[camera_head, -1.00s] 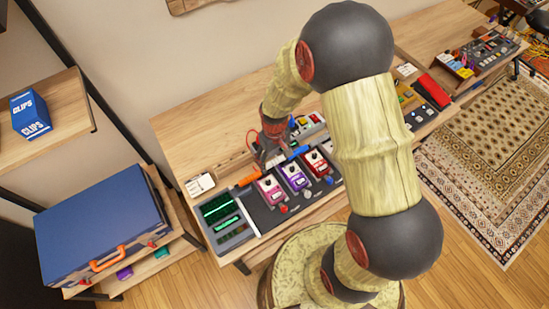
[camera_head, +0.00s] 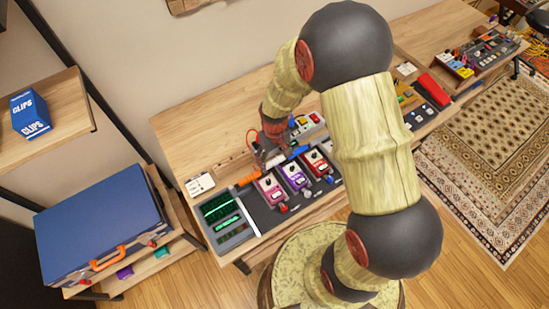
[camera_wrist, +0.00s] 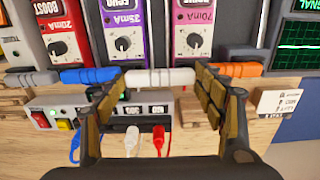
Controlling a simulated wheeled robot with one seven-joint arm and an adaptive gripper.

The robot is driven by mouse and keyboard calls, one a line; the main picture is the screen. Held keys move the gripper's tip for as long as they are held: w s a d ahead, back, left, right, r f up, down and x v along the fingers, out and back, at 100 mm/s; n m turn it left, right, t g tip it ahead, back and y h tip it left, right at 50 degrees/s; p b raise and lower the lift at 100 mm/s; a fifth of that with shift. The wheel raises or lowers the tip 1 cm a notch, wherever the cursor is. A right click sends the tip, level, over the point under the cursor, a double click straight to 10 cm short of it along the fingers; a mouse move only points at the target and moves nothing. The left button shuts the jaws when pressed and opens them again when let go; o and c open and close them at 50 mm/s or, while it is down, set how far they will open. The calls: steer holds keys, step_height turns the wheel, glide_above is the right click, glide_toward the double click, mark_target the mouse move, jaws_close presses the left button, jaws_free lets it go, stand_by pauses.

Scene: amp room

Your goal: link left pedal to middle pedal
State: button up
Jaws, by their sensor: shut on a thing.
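The pink pedal (camera_head: 271,188), the purple pedal (camera_head: 295,176) and the red pedal (camera_head: 317,163) stand in a row on the dark board, left to right in the head view. The wrist view reverses this order: pink (camera_wrist: 193,28), purple (camera_wrist: 123,38), red (camera_wrist: 62,38). A white link piece (camera_wrist: 160,78) lies crosswise along the back edges of the pink and purple pedals. My gripper (camera_wrist: 160,84) is shut on it, one finger near each end. Whether its ends are seated in the pedals cannot be told. My gripper (camera_head: 273,150) hides part of this in the head view.
A blue link (camera_wrist: 88,75) and an orange link (camera_wrist: 238,69) flank the white one closely. A power box (camera_wrist: 50,115) with switches and blue, white and red leads sits behind the pedals. A green-screened unit (camera_head: 222,214) stands left. Bare desk (camera_head: 195,135) lies behind.

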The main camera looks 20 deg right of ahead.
steer(key=shift+f+b, duration=0.5)
steer(key=shift+f, duration=0.45)
stand_by(1.1)
steer(key=o, duration=1.2)
steer(key=o, duration=0.3)
steer(key=shift+r, duration=0.1)
steer(key=shift+r+p, duration=2.5)
steer(key=shift+r, duration=0.95)
